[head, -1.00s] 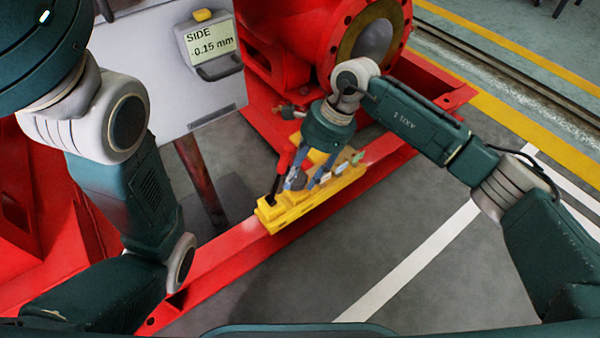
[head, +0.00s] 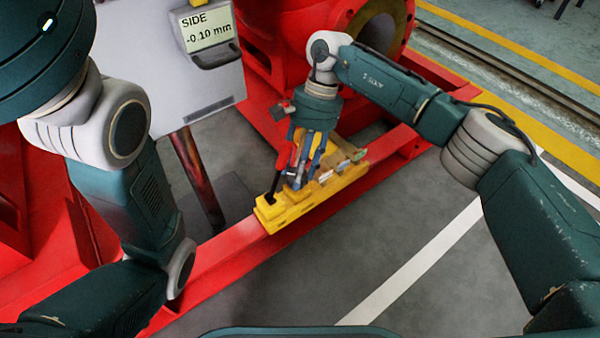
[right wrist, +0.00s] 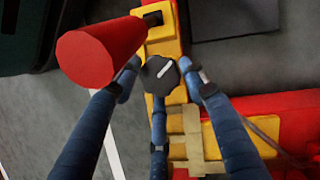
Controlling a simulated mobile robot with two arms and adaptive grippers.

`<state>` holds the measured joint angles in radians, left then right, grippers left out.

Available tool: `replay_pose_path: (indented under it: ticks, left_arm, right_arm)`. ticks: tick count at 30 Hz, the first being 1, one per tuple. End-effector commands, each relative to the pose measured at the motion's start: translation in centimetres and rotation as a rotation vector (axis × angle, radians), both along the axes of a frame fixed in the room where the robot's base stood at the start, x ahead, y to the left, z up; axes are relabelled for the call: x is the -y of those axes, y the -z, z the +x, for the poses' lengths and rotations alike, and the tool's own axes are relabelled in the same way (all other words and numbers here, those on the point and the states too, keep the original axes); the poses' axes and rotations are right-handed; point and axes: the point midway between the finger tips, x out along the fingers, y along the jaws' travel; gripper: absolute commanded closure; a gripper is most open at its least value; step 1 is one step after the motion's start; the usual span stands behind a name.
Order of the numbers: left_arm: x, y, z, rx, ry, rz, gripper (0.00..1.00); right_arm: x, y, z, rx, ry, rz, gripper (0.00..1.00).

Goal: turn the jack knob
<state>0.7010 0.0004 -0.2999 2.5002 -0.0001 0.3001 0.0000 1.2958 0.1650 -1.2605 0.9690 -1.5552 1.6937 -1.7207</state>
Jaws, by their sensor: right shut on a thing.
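A yellow jack (head: 275,213) sits on the red base rail, with a red-gripped lever (head: 283,158) leaning up from it; the grip (right wrist: 87,58) looms large in the right wrist view. The jack knob is a dark, faceted disc with a white line (right wrist: 160,74), slanting up to the right. My right gripper (head: 296,183) comes down over the jack from above. In the right wrist view its blue fingers (right wrist: 160,90) are shut around the knob. The knob is hidden by the fingers in the head view. My left arm shows, but its gripper is out of view.
A grey panel (head: 160,70) with a display (head: 208,30) reading "SIDE -0.10 mm" stands behind the jack. A red pump casing with a round flange (head: 385,25) is behind the right arm. The red rail (head: 225,250) runs beneath; the grey floor in front is clear.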

Motion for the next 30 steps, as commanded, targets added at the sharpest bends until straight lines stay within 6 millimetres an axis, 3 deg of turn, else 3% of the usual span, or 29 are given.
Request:
replay_pose_path:
  ticks: [15, 30]
  left_arm:
    - [0.0, 2.8, 0.1, -0.002, 0.000, 0.000, 1.00]
    - [0.0, 3.6, 0.1, -0.002, 0.000, 0.000, 1.00]
  right_arm:
    - [-0.8, 0.0, 0.0, 0.001, -0.494, 0.004, 0.84]
    - [-1.1, -0.1, -0.1, -0.002, -0.953, 0.005, 0.84]
